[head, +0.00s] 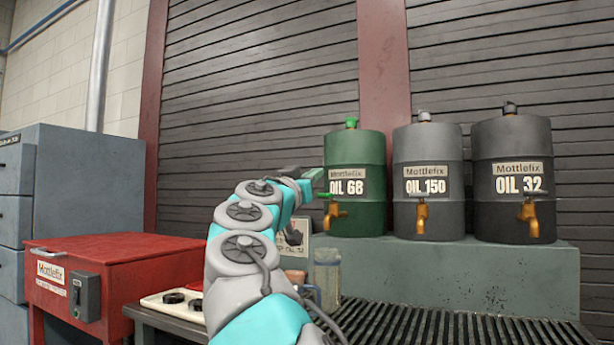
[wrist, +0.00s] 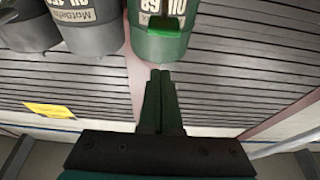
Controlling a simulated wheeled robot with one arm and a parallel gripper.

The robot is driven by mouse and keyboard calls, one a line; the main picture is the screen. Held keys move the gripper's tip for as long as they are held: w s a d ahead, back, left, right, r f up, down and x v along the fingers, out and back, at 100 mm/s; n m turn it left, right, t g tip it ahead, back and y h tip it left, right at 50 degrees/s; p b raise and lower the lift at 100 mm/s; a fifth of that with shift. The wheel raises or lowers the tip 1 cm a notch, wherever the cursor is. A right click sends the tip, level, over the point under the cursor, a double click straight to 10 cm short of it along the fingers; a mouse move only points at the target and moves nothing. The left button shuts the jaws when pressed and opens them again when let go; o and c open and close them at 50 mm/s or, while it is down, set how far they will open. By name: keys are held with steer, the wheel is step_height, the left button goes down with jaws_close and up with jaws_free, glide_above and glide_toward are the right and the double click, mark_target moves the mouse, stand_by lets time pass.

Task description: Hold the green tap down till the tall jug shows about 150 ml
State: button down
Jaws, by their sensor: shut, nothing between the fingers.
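The green drum marked OIL 68 (head: 372,200) stands on a grey-green ledge. Its brass tap (head: 335,213) with a green lever (head: 325,195) faces front left. The lever also shows near the top of the wrist view (wrist: 164,23). A tall clear jug (head: 327,272) stands below the tap; its level and marks are too small to read. My gripper (wrist: 161,73) is shut and empty, its tips pointing at the green drum, apart from the lever in the wrist view. In the head view my gripper is small, close to the drum's left side above the lever.
Two grey drums, OIL 150 (head: 430,180) and OIL 32 (head: 513,170), stand right of the green one with brass taps. A slatted grate (head: 450,325) lies in front of the ledge (head: 480,262). A red cabinet (head: 120,270) is at left. My arm hides part of the bench.

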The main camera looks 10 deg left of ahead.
steer(key=shift+w+d+f, duration=0.25)
steer(key=shift+w+f, duration=0.35)
steer(key=shift+f, duration=0.15)
steer(key=shift+w+d+f, duration=0.2)
steer(key=shift+w+f, duration=0.4)
steer(key=shift+f, duration=0.15)
steer(key=shift+f, duration=0.15)
steer(key=f+b, duration=0.1)
steer(key=b, duration=0.4)
steer(key=shift+s+f, duration=0.2)
steer(key=shift+f, duration=0.15)
stand_by(2.4)
step_height(320, 180, up, 4)
steer(key=s+r+p, duration=0.1)
steer(key=p, duration=0.1)
steer(key=s+a+f+b, duration=0.3)
steer(key=s+f, duration=0.3)
steer(key=s, duration=0.2)
steer(key=shift+a, duration=0.2)
